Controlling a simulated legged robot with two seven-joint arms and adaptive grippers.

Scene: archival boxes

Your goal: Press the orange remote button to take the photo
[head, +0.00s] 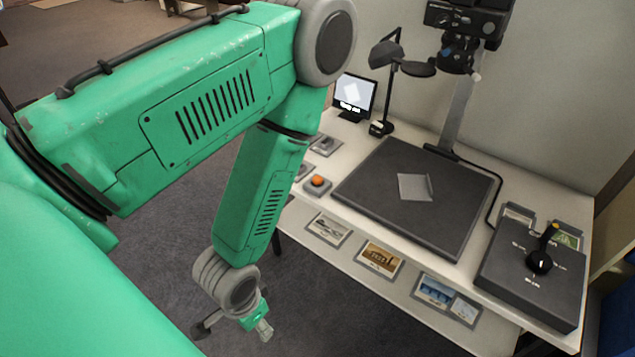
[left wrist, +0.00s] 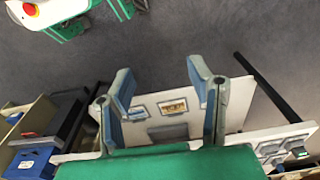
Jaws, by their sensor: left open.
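The orange remote button (head: 317,180) sits on a small grey base at the left end of the white table, facing up. My left gripper (head: 236,328) is open and empty in the head view. It hangs over the floor in front of the table, lower in the picture than the button and apart from it. In the left wrist view the two fingers (left wrist: 158,78) are spread, with floor and part of the table behind them. I cannot make out the button there. A camera (head: 465,20) is mounted on a column above a dark baseboard (head: 380,190). My right gripper is not in view.
A pale sheet (head: 415,187) lies on the baseboard. A small screen (head: 355,95) and a lamp (head: 390,65) stand behind the button. A dark box with a joystick (head: 540,262) is at the right. Framed pictures (head: 380,258) line the lower front shelf. The floor before the table is clear.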

